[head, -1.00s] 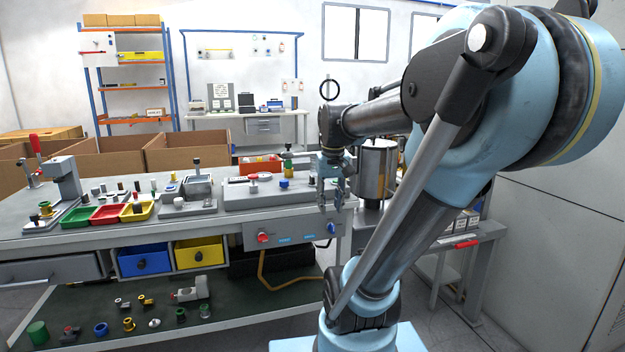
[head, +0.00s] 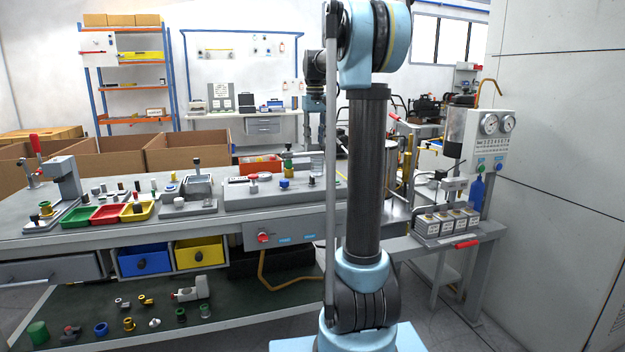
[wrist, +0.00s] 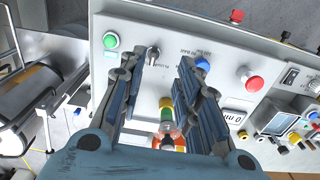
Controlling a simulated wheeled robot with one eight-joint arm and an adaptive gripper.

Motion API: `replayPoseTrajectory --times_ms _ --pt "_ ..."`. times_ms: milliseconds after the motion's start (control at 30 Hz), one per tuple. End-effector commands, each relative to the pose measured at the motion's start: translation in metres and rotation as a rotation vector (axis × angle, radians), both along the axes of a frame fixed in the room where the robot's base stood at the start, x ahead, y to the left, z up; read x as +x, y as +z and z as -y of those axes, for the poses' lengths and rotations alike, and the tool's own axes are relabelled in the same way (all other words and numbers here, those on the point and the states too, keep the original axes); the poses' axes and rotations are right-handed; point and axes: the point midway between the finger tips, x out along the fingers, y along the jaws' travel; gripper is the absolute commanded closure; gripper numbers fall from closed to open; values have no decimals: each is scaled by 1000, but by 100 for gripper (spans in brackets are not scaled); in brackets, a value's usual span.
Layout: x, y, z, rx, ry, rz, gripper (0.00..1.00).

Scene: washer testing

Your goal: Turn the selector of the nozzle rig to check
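The nozzle rig appears to be the light grey panel (wrist: 225,60) in the wrist view. A small dark and silver lever (wrist: 153,54), which looks like its selector, stands near the left fingertip; its lettering is too small to read. My gripper (wrist: 158,66) is open above the panel, its fingers apart with nothing between the tips. Whether a finger touches the lever, I cannot tell. In the head view the rig looks to be the low grey box (head: 237,199) on the bench; my arm hides its right part and most of the gripper.
Near the lever are a green button (wrist: 110,41), a blue knob (wrist: 203,65) and a red knob (wrist: 255,83). A green and yellow nozzle piece (wrist: 166,107) shows between the fingers. Another rig with gauges (head: 489,124) stands at right.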

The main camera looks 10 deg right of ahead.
Motion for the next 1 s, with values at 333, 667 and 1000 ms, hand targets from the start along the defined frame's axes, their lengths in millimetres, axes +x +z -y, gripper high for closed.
replayPoseTrajectory --times_ms 333,667,1000 --pt "40 3 0 1 10 -17 69" --pt "40 -38 0 0 10 -17 69" --pt "40 -98 0 0 10 -17 69"
